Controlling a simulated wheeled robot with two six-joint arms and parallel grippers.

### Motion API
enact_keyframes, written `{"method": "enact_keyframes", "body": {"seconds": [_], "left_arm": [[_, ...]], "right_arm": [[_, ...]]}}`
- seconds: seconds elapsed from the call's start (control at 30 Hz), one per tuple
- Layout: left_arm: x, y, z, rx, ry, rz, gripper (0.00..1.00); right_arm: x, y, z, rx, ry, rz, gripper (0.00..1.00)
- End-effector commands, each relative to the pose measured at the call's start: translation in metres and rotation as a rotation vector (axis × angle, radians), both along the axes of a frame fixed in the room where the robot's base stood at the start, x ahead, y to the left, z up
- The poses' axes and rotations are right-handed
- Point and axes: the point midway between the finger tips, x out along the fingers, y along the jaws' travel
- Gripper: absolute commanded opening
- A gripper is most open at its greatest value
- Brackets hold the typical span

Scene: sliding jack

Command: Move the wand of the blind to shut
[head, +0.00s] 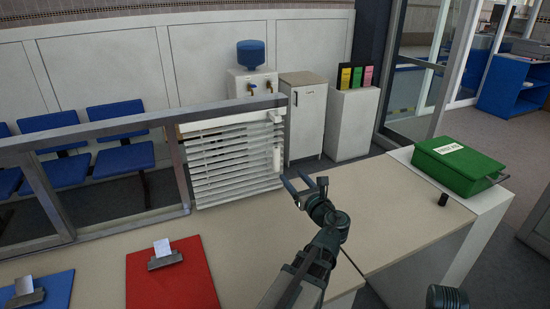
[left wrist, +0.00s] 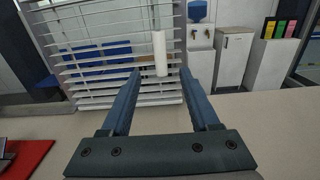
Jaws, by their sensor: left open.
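The blind (head: 228,165) hangs in a frame at the back of the counter. Its white slats have gaps between them, and blue seats show through in the left wrist view (left wrist: 90,68). The wand (head: 277,158), a thick white upright cylinder, hangs at the blind's right side. My left gripper (head: 304,184) is open and empty, in front of the wand and a little to its lower right in the head view. In the left wrist view the wand (left wrist: 160,52) appears between the two fingertips, apparently beyond them. My right gripper is not in view.
A red clipboard (head: 185,277) and a blue clipboard (head: 55,293) lie on the counter's left. A green box (head: 455,165) and a small black cylinder (head: 443,199) are at right. A metal rail (head: 120,123) runs left of the blind. The counter before the blind is clear.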

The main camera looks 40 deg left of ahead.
Motion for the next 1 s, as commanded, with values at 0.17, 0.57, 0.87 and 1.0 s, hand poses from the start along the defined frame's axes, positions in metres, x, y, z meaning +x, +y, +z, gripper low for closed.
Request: {"method": "enact_keyframes", "body": {"seconds": [0.17,0.57,0.87,1.0], "left_arm": [[0.014,0.025,0.0,-0.002,-0.001,0.005,0.62],[0.05,0.094,0.0,-0.003,-0.002,0.003,0.62],[0.061,0.117,0.0,-0.005,-0.002,0.001,0.62],[0.061,0.119,0.0,-0.005,-0.002,0.0,0.62]], "right_arm": [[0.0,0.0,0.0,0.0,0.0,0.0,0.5],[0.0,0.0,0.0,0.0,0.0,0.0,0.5],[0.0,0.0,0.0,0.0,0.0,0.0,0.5],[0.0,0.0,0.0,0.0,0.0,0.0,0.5]]}}
